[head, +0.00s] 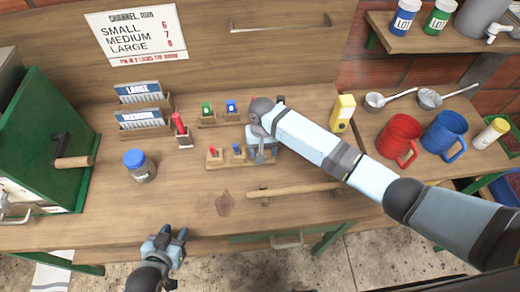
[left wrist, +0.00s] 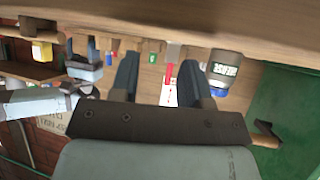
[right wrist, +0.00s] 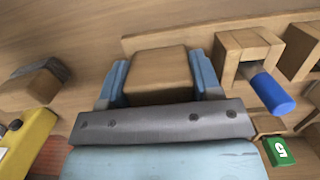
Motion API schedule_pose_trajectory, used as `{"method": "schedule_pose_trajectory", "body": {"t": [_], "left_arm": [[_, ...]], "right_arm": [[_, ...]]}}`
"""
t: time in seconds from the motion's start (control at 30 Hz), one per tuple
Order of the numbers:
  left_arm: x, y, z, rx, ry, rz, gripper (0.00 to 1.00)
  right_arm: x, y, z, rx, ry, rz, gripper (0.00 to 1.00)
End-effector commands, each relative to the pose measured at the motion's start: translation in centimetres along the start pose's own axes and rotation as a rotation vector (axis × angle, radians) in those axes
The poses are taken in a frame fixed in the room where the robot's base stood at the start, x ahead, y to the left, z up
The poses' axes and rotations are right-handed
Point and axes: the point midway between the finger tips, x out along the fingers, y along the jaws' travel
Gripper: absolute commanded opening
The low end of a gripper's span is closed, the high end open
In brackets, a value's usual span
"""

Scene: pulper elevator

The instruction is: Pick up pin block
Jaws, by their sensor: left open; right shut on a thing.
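My right gripper (right wrist: 160,85) is shut on a wooden pin block (right wrist: 157,72), with one blue finger along each side. No pin shows on this block in the right wrist view. In the head view my right gripper (head: 262,150) is at the right end of a low wooden rack (head: 223,165) and hides most of the block. A block with a blue pin (right wrist: 268,90) stands beside it. The rack also carries a red pin (head: 213,151). I cannot tell whether the held block touches the rack. My left gripper (head: 168,240) is open and empty before the bench's front edge.
Behind the rack stand holders with a green pin (head: 206,109) and a blue one. A red-handled tool (head: 180,125), a blue-lidded jar (head: 139,165) and a green crank box (head: 45,140) are left. A yellow bottle (head: 342,112) and mugs (head: 400,140) are right. A wooden bar lies in front.

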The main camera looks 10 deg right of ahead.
Motion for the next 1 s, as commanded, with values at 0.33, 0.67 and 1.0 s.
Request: {"method": "schedule_pose_trajectory", "body": {"t": [0.33,0.67,1.0], "left_arm": [[-1.9,-0.4,-2.1,-0.035,-0.009,-0.021,0.43],[-1.5,-0.2,-1.3,-0.042,-0.021,-0.023,0.43],[-1.4,-0.4,-2.2,-0.036,-0.005,-0.023,0.43]], "right_arm": [[-6.8,-0.1,0.7,-0.002,0.005,-0.005,0.32],[-15.7,-0.1,1.8,-0.002,0.003,-0.004,0.32],[-19.1,-0.1,2.3,-0.001,0.001,-0.002,0.32]]}}
